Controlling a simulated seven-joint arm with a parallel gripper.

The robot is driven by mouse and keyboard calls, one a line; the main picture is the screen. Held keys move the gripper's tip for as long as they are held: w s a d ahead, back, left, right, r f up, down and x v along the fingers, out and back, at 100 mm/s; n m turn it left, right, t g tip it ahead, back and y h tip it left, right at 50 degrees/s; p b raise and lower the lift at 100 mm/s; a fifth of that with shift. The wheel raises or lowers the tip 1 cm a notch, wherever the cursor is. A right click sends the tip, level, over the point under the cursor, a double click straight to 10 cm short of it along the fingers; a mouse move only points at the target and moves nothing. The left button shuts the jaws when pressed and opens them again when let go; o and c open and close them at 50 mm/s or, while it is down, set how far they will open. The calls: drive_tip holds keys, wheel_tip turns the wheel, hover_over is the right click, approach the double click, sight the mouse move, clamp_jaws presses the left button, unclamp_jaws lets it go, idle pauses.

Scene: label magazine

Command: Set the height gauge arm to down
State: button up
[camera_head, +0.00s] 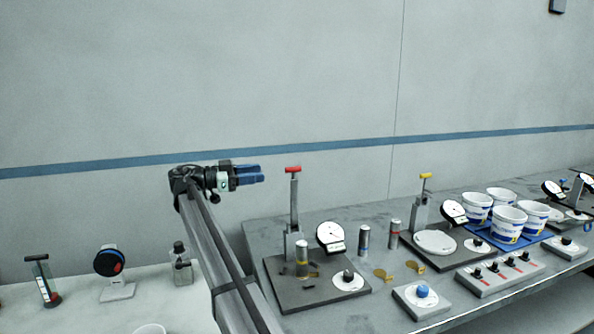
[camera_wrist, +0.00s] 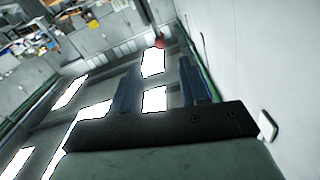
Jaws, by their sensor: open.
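A gauge stand with a red-topped upright lever (camera_head: 293,198) stands on a dark base plate (camera_head: 318,295) at the table's left end. Its lever points straight up. A second stand with a yellow-topped upright lever (camera_head: 422,205) stands to the right, also pointing up. I cannot tell which one is the height gauge arm. My gripper (camera_head: 262,173) is open and empty, level with the red top and just left of it in the head view. In the wrist view, the red top (camera_wrist: 158,42) shows beyond and between the fingertips (camera_wrist: 159,66), apart from them.
A round dial (camera_head: 331,235) stands beside the red-topped lever. Several white cups (camera_head: 509,223) sit on a blue mat at the right. A panel with several knobs (camera_head: 500,273) lies at the front edge.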

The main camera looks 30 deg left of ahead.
sight(292, 170)
drive_tip(key=x, duration=1.3)
drive_tip(key=shift+w+d, duration=0.25)
drive_tip(key=shift+c, duration=0.3)
clamp_jaws()
